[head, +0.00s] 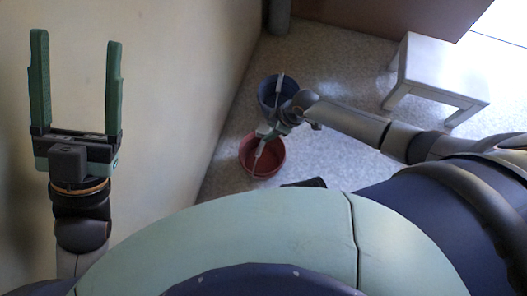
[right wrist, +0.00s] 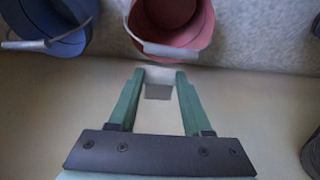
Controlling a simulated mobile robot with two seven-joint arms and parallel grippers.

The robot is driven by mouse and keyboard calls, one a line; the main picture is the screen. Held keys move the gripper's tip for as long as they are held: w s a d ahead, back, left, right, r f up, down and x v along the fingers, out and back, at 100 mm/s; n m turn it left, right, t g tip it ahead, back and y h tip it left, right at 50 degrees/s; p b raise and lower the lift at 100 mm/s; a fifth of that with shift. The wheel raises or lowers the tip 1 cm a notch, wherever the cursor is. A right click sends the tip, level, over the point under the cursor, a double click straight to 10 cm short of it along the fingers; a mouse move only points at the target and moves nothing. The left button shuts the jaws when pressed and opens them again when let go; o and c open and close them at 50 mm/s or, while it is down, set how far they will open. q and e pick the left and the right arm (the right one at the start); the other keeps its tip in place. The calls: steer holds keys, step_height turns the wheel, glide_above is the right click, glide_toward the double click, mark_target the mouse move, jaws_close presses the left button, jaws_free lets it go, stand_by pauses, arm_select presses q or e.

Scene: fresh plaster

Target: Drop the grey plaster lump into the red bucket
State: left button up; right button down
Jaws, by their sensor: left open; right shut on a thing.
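The grey plaster lump (right wrist: 158,91) is a small pale grey block between the fingertips of my right gripper (right wrist: 160,78), which is shut on it. I cannot make the lump out in the head view. The red bucket (head: 274,161) stands on the floor by the wall. My right gripper (head: 266,130) appears over its far rim in the head view. In the right wrist view the red bucket (right wrist: 194,37) is just beyond the fingertips, its pale handle across the near side. My left gripper (head: 78,40) is open and empty, raised in front of the wall.
A blue bucket (head: 265,92) stands next to the red one; it also shows in the right wrist view (right wrist: 72,40). A plain wall (head: 180,80) borders the buckets on the left. A white stool (head: 440,68) stands at right on speckled floor.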

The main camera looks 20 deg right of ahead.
steer(key=shift+c, duration=1.3)
jaws_free()
steer(key=p+v, duration=0.7)
steer(key=v, duration=0.5)
steer(key=shift+r, duration=0.25)
steer(key=shift+d, duration=0.1)
